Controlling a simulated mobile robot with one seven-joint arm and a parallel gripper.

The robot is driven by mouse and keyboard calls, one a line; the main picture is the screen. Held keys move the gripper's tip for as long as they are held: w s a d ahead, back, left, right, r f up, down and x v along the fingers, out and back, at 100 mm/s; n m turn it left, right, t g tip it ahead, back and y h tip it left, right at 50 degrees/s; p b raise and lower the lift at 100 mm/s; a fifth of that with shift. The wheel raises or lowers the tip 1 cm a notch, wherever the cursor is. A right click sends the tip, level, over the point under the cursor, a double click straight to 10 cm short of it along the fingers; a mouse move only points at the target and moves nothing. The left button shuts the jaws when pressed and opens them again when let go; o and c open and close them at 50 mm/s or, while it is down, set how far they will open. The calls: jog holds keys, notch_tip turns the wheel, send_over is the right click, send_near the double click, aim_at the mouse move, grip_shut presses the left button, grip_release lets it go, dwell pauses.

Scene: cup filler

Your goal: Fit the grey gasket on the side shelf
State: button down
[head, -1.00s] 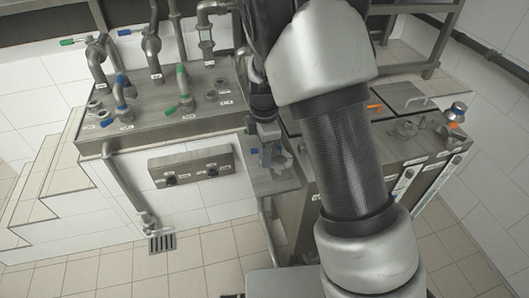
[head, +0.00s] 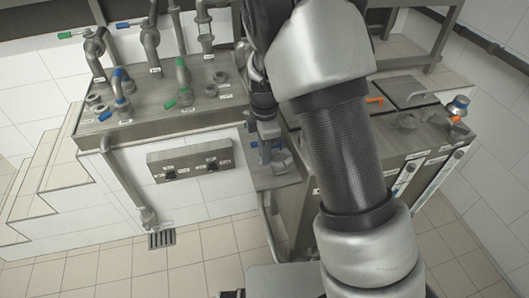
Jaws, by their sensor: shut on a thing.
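The side shelf (head: 277,182) is a small grey metal ledge between the counter with the taps and the machine on the right. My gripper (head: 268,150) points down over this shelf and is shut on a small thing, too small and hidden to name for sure. Bits of blue show beside the fingers. A round grey piece (head: 281,162) is at the shelf just below and right of the fingers. It may be the grey gasket; I cannot tell whether the fingers touch it.
The metal counter (head: 150,125) at left carries several pipes, a green-handled tap (head: 182,85) and a blue-handled tap (head: 122,92). A control box (head: 190,162) is on its front. The machine top (head: 395,150) at right has an orange handle (head: 374,99). My arm hides part of the machine.

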jog(key=shift+f+b, duration=1.4)
jog(key=shift+f, duration=0.3)
jog(key=c, duration=1.6)
grip_release()
jog(key=shift+r+p, duration=3.15)
jog(key=shift+r, duration=8.1)
